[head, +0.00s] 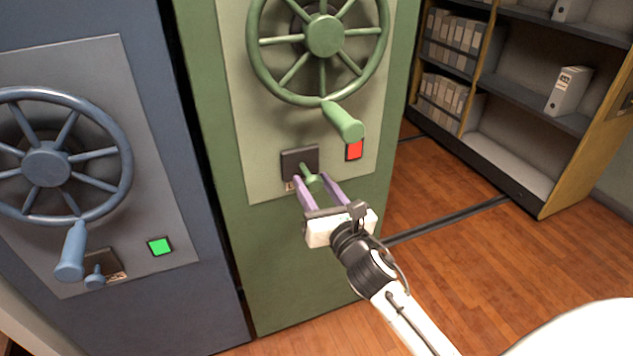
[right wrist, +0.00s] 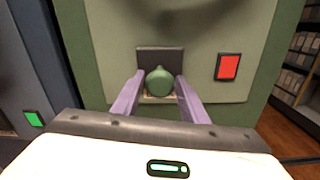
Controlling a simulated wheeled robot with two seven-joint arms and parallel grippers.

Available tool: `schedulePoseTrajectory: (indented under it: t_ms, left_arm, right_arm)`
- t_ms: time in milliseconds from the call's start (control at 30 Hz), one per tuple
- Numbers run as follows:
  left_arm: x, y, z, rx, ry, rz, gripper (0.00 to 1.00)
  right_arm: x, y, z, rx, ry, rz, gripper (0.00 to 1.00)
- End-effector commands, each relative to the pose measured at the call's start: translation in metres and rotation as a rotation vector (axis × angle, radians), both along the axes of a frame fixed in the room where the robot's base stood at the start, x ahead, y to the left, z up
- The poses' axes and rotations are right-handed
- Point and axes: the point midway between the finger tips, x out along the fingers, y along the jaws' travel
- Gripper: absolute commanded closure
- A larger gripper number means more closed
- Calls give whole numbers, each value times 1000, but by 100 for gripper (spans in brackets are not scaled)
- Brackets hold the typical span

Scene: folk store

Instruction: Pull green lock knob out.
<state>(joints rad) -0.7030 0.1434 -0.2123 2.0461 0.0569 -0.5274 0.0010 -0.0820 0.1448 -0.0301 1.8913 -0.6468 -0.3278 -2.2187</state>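The green lock knob (head: 312,181) sticks out of a dark square plate (head: 300,160) on the green cabinet, below the green handwheel (head: 324,36). My right gripper (head: 318,180) reaches it with its two purple fingers spread, one on each side of the knob. In the right wrist view the knob's round end (right wrist: 160,82) sits between the fingers, and gaps show on both sides. The right gripper is open and holds nothing. My left gripper is not in either view.
A red square light (head: 354,150) is right of the plate. The blue cabinet on the left has its own handwheel (head: 46,163), knob (head: 95,277) and green light (head: 160,246). Shelves with binders (head: 568,91) stand back right. The wooden floor (head: 480,270) is clear.

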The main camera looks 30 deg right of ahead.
Motion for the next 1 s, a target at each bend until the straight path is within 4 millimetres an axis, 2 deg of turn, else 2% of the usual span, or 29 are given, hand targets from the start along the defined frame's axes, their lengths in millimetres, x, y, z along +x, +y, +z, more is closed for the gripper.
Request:
schedulePoseTrajectory:
  t_ms: [333, 433, 567, 800, 1000]
  left_arm:
    - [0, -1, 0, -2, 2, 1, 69]
    - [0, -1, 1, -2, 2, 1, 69]
    - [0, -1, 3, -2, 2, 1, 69]
    - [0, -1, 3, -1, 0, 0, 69]
    - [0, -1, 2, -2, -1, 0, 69]
  right_arm:
    - [0, 0, 1, 0, -2, 0, 49]
    - [-6, 1, 1, -1, -2, 1, 49]
    - [-25, 4, 1, 0, 1, 0, 49]
    - [-72, 11, 0, 1, 1, 0, 49]
    - [-96, 15, 0, 1, 0, -1, 49]
